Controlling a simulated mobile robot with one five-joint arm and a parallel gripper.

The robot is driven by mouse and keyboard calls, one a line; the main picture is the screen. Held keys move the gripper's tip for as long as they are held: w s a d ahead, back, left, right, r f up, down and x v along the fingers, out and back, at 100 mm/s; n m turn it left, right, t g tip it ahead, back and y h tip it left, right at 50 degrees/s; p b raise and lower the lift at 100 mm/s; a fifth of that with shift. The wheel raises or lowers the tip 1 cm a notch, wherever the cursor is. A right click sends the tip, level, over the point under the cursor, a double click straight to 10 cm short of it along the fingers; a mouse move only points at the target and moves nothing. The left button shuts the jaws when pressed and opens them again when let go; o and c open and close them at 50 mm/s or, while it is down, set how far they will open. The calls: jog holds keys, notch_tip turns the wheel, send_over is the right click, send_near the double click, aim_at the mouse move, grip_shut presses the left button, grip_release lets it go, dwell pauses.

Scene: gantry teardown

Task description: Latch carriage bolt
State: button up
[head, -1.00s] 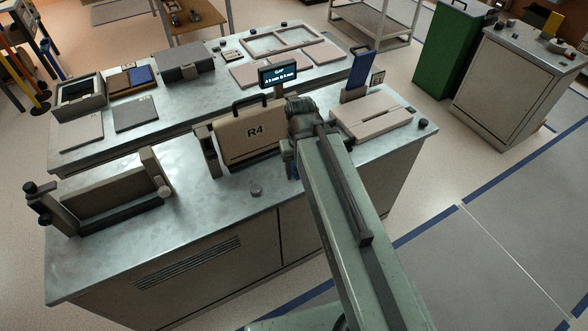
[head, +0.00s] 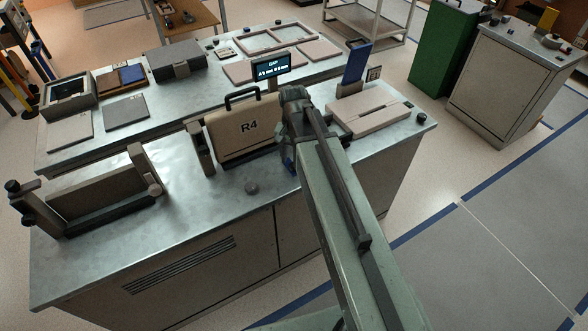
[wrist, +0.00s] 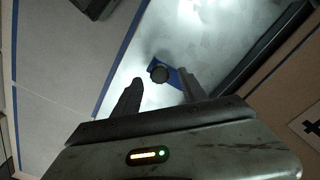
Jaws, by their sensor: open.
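The tan carriage (head: 243,127), marked R4 with a black top handle, stands upright on the metal bench. My gripper is at its right end, and my arm hides its fingers and the bolt area in the head view. In the wrist view, my gripper (wrist: 160,82) is open, with its two fingers apart. A dark round knob (wrist: 158,73) on a blue piece (wrist: 174,76), which seems to be the carriage bolt, shows between and just beyond the fingertips. I cannot tell whether the fingers touch it.
A small display (head: 271,67) stands behind the carriage. A pale slotted block (head: 368,113) and an upright blue plate (head: 355,68) are to the right. An empty cradle-like frame (head: 95,196) sits at the bench's left. The bench front around the small grey knob (head: 252,188) is mostly clear.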

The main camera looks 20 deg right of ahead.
notch_tip(320, 180, down, 2)
jog(key=shift+f+b, duration=0.1)
jog(key=shift+b, duration=0.35)
jog(key=shift+r, duration=0.2)
grip_shut()
dwell(0.8)
